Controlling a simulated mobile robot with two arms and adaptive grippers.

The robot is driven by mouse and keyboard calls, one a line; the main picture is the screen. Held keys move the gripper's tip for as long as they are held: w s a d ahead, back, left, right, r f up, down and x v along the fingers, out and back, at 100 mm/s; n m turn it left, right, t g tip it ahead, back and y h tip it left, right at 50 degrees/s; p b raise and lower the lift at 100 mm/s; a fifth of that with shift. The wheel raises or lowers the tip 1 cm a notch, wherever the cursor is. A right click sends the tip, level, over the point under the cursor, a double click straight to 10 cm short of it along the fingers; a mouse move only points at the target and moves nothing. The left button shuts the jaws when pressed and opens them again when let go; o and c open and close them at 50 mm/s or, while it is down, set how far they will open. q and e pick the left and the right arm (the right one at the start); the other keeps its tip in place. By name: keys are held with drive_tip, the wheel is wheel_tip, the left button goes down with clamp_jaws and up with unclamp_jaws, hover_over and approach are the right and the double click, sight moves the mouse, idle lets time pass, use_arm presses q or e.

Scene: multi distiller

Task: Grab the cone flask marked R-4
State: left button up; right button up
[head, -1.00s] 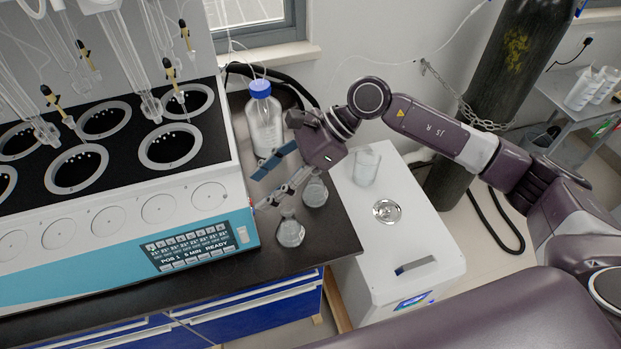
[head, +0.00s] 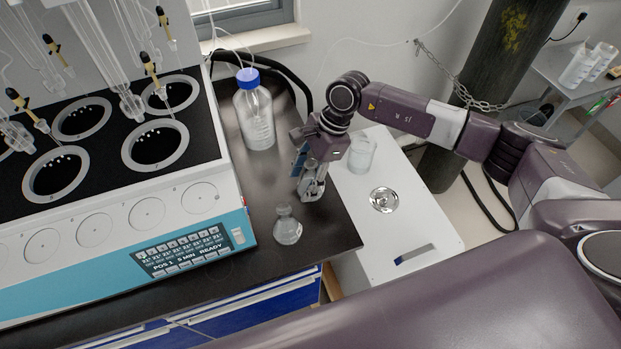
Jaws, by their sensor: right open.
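A small clear conical flask (head: 288,229) stands upright near the front edge of the dark bench. No marking can be read on it, so I cannot tell whether it is R-4. My right gripper (head: 311,190) points down just behind and to the right of this flask, apart from it, with its jaws open. The gripper covers the place where a second flask showed earlier, so that flask is hidden or nearly so. I cannot tell whether it is between the fingers. My left gripper is out of view.
A blue-capped bottle (head: 254,112) stands behind the gripper. The distiller (head: 150,213), with its display panel, borders the bench on the left. A white box unit (head: 400,225) with a glass beaker (head: 362,153) on top stands at the right.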

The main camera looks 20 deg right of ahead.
drive_tip(key=shift+f, duration=0.1)
drive_tip(key=shift+c, duration=0.4)
drive_tip(key=shift+c, duration=1.2)
clamp_jaws()
